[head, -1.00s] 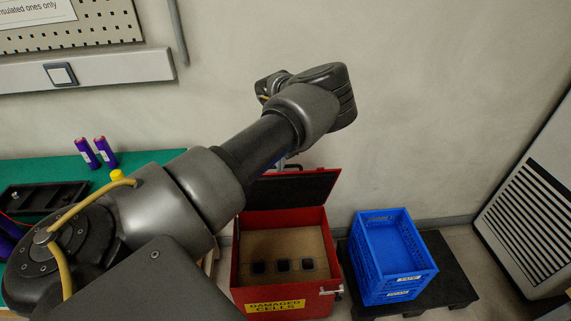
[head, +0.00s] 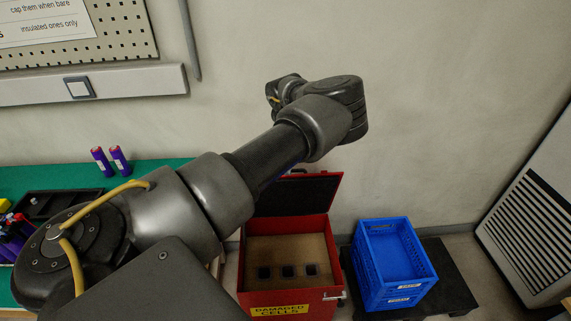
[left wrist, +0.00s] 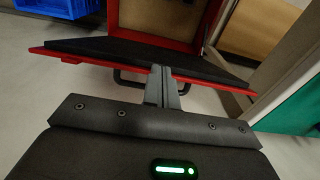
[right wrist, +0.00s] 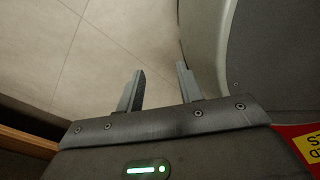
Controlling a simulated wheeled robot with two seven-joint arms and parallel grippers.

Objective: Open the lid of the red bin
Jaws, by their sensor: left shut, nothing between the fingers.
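The red bin (head: 335,275) stands on the floor with its lid (head: 309,192) raised at the back, dark inner face toward me. Its inside shows a tan panel with 3 dark square openings. In the left wrist view, the lid (left wrist: 70,50) and its black handle (left wrist: 128,82) are close to my left gripper (left wrist: 161,70). That gripper is shut and empty, its fingertips at the lid's edge; I cannot tell whether they touch. In the head view my left arm hides most of it. My right gripper (right wrist: 159,69) is open and empty, above the floor.
A blue crate (head: 370,262) sits on a black pallet (head: 455,285) right of the bin. A green bench (head: 150,170) with purple cells (head: 120,160) is at left. A louvred cabinet (head: 530,230) stands at right. The wall is close behind the bin.

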